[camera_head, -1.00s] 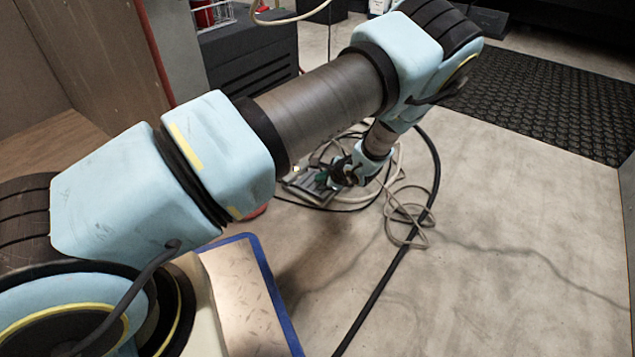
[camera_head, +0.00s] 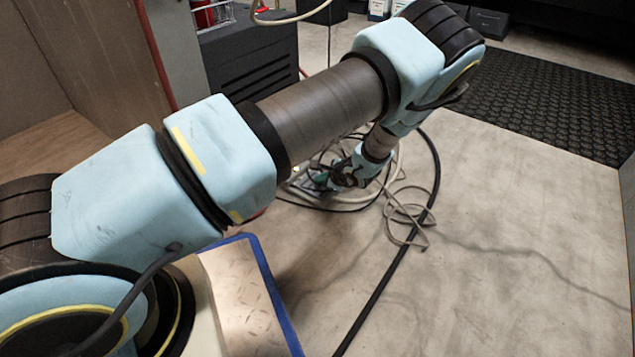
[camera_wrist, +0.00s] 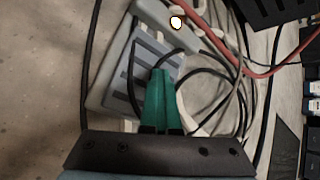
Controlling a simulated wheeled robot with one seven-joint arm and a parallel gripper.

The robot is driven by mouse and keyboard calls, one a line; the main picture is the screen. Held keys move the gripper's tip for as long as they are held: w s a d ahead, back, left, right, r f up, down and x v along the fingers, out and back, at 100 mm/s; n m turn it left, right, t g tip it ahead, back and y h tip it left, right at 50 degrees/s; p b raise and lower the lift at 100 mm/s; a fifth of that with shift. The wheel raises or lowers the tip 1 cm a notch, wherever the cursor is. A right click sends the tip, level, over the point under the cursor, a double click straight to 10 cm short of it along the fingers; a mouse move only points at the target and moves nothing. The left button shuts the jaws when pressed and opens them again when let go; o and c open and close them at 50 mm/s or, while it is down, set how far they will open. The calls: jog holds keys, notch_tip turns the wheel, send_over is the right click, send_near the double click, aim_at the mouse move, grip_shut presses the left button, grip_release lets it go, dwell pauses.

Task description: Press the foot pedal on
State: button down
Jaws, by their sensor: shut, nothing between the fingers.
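The foot pedal is a grey housing with a dark ridged plate. In the wrist view the pedal (camera_wrist: 122,72) lies under my gripper (camera_wrist: 160,72), whose green fingers are together and empty. The fingertips overlap the ridged plate; I cannot tell how far it is pressed. A small round lamp (camera_wrist: 175,22) on the grey housing shows bright white with an orange edge. In the head view the pedal (camera_head: 298,186) is on the floor, partly hidden by my gripper (camera_head: 321,180) and cables.
Grey and black cables (camera_head: 408,215) lie looped around the pedal and across the floor. A red cable (camera_wrist: 225,52) crosses near the housing. A blue-edged tread plate (camera_head: 245,300) is in front, a dark cabinet (camera_head: 250,65) behind. A black mat (camera_head: 545,105) lies right; the floor between is open.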

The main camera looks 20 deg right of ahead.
aim_at(320, 186)
jog(key=shift+s, duration=0.2)
notch_tip(320, 186, up, 6)
jog(key=p, duration=0.5)
jog(key=shift+r, duration=0.15)
jog(key=shift+w, duration=0.1)
dwell(0.3)
